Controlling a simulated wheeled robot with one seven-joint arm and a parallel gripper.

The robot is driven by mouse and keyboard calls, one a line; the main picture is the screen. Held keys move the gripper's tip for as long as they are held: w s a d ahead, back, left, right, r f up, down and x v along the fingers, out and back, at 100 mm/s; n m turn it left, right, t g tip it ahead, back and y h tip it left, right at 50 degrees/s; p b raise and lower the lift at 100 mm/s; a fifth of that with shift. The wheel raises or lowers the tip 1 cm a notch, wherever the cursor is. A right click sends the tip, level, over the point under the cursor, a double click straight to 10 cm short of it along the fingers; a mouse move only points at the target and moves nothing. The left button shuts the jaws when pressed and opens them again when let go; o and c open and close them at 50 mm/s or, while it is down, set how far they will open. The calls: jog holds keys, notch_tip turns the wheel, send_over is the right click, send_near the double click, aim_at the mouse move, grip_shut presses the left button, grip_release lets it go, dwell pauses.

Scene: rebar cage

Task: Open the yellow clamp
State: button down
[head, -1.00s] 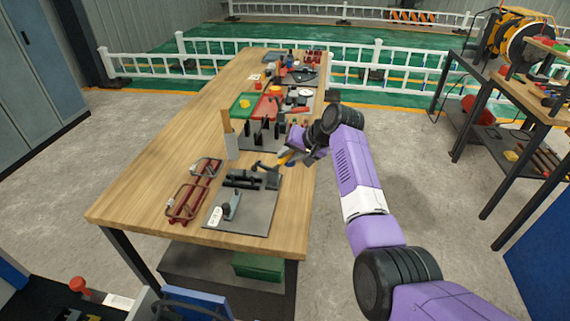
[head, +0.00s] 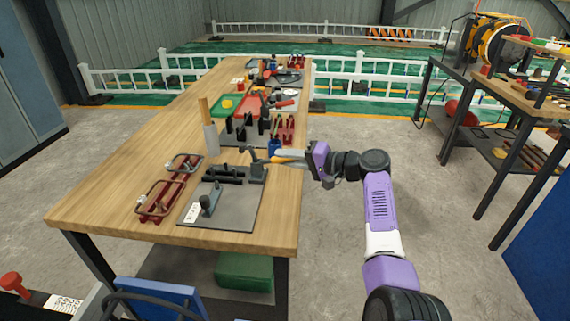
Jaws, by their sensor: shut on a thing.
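The yellow clamp shows as a yellow-orange handle (head: 287,161) sticking out to the right from a dark grey clamp body (head: 258,173). The body stands at the far right corner of a grey plate (head: 235,213) on the wooden table. A dark arm rises from the clamp at its upper left. My gripper (head: 281,157) comes in from the right, above the table's right edge, and is shut on the yellow handle. The fingers hide part of the handle, and their exact contact is too small to see.
A black cylindrical part (head: 223,174) lies left of the clamp. A second grey clamp (head: 209,201) stands near the plate's front. Red frames (head: 160,200) lie to the left. A blue item (head: 274,147) and upright black parts (head: 240,128) stand close behind.

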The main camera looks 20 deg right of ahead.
jog(key=shift+f, duration=0.2)
dwell(0.4)
jog(key=c, duration=1.3)
grip_release()
jog(key=shift+s+d, duration=0.1)
jog(key=v, duration=0.7)
jog(key=shift+s+d, duration=0.2)
jog(key=shift+s, duration=0.05)
